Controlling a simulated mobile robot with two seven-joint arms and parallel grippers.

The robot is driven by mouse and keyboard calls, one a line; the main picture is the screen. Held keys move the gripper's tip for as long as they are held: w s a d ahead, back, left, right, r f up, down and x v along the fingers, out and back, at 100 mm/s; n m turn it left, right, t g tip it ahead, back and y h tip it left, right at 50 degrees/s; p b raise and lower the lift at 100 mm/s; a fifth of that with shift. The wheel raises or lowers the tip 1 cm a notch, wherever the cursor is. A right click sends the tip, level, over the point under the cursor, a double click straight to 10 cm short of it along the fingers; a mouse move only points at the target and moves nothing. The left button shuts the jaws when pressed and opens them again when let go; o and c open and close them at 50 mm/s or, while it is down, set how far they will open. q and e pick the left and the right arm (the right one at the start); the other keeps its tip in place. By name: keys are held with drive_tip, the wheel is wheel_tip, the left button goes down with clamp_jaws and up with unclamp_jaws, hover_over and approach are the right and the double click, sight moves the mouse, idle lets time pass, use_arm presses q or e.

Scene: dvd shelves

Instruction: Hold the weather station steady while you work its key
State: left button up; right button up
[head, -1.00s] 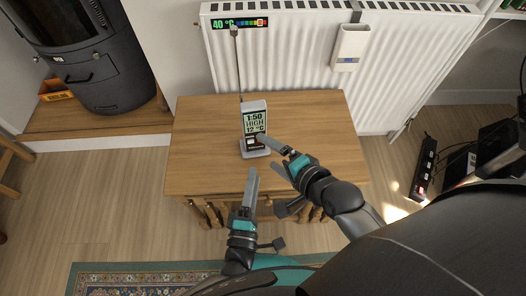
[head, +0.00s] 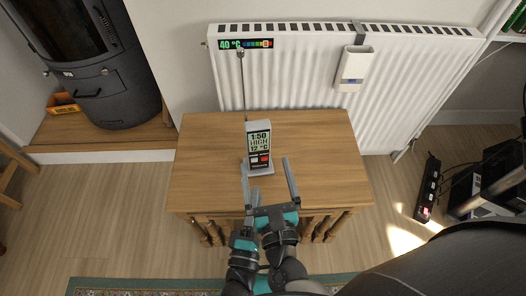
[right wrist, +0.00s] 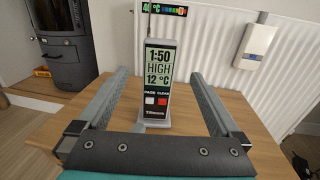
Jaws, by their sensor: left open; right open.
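The weather station (head: 259,142) stands upright on the wooden table (head: 200,170); its grey display reads 1:50, HIGH, 12 °C. In the right wrist view the station appears between the fingers, beyond the palm. My left gripper (head: 246,229) is open, lower and beside the right one; its fingers are largely hidden or seen edge-on.
A white radiator (head: 300,85) stands behind the table, with a 40 °C strip display (head: 246,44) and a white box (head: 354,68) on it. A thin rod or cable rises behind the station. The tabletop on both sides of the station is clear.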

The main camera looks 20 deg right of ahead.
sight(255, 121)
drive_tip(key=w, duration=0.5)
drive_tip(key=w+d, duration=0.1)
drive_tip(key=w, duration=0.3)
drive_tip(key=w+d, duration=0.1)
drive_tip(key=w, duration=0.4)
drive_tip(key=shift+w+d, duration=0.1)
drive_tip(key=shift+w, duration=0.25)
drive_tip(key=shift+c, duration=0.4)
clamp_jaws()
use_arm(q)
clamp_jaws()
idle(1.2)
